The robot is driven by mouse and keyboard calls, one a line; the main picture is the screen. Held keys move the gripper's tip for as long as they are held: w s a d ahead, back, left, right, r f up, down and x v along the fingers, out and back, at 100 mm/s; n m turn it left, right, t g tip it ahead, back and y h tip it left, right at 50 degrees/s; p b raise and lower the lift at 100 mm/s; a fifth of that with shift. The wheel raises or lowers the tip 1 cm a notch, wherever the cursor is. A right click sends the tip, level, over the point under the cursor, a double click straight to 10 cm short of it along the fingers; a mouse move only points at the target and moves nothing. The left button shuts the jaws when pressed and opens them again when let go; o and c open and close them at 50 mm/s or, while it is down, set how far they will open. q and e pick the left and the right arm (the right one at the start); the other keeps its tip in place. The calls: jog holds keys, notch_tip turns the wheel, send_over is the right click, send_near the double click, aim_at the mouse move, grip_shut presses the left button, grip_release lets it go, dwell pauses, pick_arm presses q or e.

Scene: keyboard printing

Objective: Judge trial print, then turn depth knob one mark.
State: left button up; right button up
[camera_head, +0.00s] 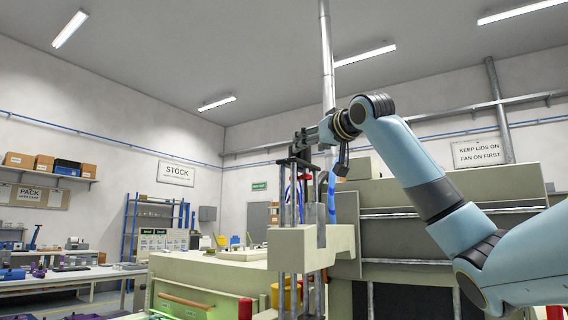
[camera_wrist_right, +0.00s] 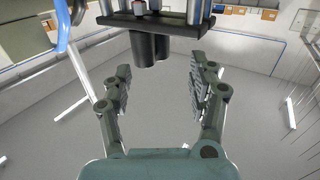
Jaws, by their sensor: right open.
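My right gripper (camera_head: 304,142) is raised at the top of the machine's vertical metal rods (camera_head: 292,200). In the right wrist view its two fingers (camera_wrist_right: 162,85) are spread apart with nothing between the tips. Just beyond them, a dark plate (camera_wrist_right: 152,23) carries black cylinders (camera_wrist_right: 150,46) and bright metal rods. One of these cylinders may be the depth knob, but I cannot tell and see no marks. The beige machine block (camera_head: 290,246) surrounds the rods lower down. I cannot make out a trial print. My left gripper is not in view.
A blue hose (camera_head: 331,196) hangs beside the rods. A large beige cabinet (camera_head: 405,225) stands behind my right arm. A lower beige machine (camera_head: 205,275) and a workbench (camera_head: 75,274) are at left. Open air lies left of the gripper.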

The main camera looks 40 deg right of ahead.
aim_at(294, 164)
jog(key=p+x, duration=0.1)
jog(key=x, duration=0.2)
jog(key=p+x, duration=0.2)
jog(key=x, duration=0.1)
jog(key=r+p+x, duration=0.1)
jog(key=x, duration=0.3)
jog(key=shift+s+d+r, duration=0.1)
jog(key=shift+d, duration=0.05)
jog(key=c, duration=0.5)
grip_shut()
pick_arm(q)
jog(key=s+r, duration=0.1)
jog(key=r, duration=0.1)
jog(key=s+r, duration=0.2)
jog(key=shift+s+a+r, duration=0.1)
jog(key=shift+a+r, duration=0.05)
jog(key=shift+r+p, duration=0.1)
jog(key=shift+p, duration=0.25)
pick_arm(e)
jog(key=shift+m+h, duration=0.3)
